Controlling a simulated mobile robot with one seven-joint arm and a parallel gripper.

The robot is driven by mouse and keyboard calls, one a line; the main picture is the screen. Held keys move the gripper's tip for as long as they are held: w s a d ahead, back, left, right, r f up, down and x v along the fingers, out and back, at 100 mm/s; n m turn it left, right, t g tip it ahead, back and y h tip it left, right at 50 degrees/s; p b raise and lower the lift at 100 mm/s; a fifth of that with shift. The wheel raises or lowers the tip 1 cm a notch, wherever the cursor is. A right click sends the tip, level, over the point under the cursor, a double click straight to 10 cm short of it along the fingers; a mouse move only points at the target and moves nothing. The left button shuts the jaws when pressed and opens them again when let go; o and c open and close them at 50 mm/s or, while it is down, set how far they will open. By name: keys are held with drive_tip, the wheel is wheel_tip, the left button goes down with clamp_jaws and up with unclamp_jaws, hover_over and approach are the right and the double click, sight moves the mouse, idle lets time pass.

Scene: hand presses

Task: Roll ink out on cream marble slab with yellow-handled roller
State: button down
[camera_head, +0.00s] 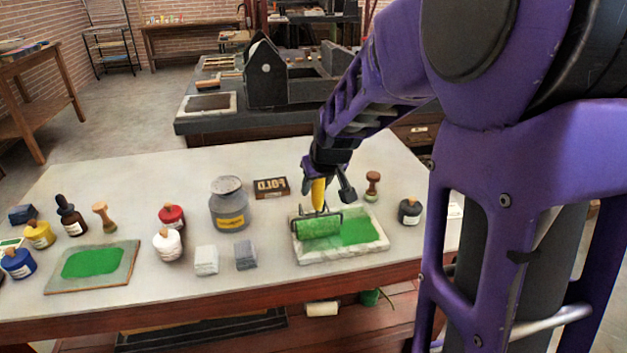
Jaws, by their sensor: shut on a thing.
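The cream marble slab (343,260) lies near the front right of the table, with green ink (358,231) spread over its right part. My gripper (320,182) is shut on the upright yellow handle of the roller (318,195). The roller's green-inked drum (318,228) is over the left part of the slab and appears to rest on it. The drum hides part of the slab's left side. The fingertips are partly hidden by the handle and the gripper body.
A grey jar (229,205) and two small blocks, one white (206,261) and one grey (245,255), stand left of the slab. A wooden stamp (372,186) is behind it and a dark ink bottle (410,211) to its right. Another slab with green ink (62,285) lies far left.

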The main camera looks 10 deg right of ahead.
sight(319, 186)
drive_tip(key=shift+s, duration=2.3)
drive_tip(key=shift+w+r, duration=0.1)
drive_tip(key=shift+w, duration=2)
drive_tip(key=shift+w+p, duration=0.7)
drive_tip(key=shift+w, duration=3.05)
drive_tip(key=shift+s+b, duration=0.7)
drive_tip(key=shift+s, duration=5.15)
drive_tip(key=shift+r+p, duration=1.4)
drive_tip(key=shift+r, duration=0.6)
drive_tip(key=shift+w, duration=0.1)
